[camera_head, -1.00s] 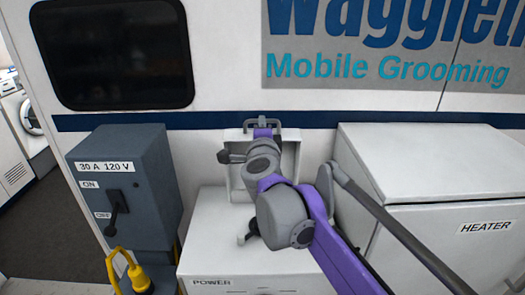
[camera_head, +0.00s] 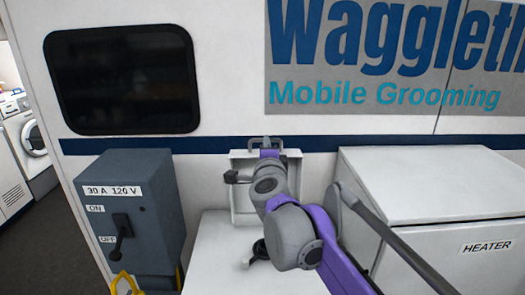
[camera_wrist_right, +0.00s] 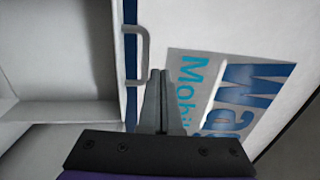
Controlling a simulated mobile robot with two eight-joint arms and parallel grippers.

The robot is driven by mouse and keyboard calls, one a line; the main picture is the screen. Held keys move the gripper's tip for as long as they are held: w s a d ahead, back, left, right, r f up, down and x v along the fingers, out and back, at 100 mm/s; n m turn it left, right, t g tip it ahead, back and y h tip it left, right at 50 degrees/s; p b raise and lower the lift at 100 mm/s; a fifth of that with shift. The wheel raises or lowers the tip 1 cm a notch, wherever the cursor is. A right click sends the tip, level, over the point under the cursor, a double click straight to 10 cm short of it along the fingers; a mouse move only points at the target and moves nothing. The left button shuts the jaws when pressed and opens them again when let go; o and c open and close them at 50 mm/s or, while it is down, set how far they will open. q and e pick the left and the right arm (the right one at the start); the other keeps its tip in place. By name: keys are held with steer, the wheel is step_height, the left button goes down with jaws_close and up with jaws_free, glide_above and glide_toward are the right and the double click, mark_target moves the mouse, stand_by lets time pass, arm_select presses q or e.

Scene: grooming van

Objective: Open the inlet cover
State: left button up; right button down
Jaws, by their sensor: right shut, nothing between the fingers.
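The inlet cover (camera_head: 240,202) is a pale, shallow box-like panel. It stands raised against the van wall above the white POWER box (camera_head: 215,262), with its hollow side towards me. A grey U-shaped handle (camera_head: 254,143) is at its top edge; it also shows in the right wrist view (camera_wrist_right: 146,55). My right gripper (camera_wrist_right: 160,74) is shut and empty, with its fingertips beside the handle and apart from it in the wrist view. In the head view the purple wrist (camera_head: 268,153) hides part of the cover. My left gripper is out of view.
A white HEATER cabinet (camera_head: 450,185) stands close on the right. A small dark part (camera_head: 258,252) is on the POWER box, partly behind my arm.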

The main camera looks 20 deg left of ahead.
steer(key=s+d+r+b, duration=0.2)
steer(key=s+d+r, duration=0.1)
steer(key=s, duration=0.7)
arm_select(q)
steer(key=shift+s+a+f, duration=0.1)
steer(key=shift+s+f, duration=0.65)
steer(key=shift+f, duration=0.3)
arm_select(e)
steer(key=s+d+f+n+g+h, duration=0.1)
steer(key=s+d+f+n+g, duration=0.3)
steer(key=s+d+f, duration=0.4)
steer(key=s+d+f+n+g+h, duration=0.2)
steer(key=s+d+f, duration=0.7)
steer(key=f, duration=1.1)
steer(key=s+d+f+n+g+h, duration=0.2)
steer(key=s+d+f+n+g, duration=0.3)
steer(key=d+f, duration=0.8)
steer(key=s+f+n, duration=0.1)
steer(key=s+n, duration=0.2)
steer(key=shift+s+d+n+g, duration=0.15)
steer(key=shift+s+n+g, duration=0.05)
steer(key=shift+n+g, duration=0.2)
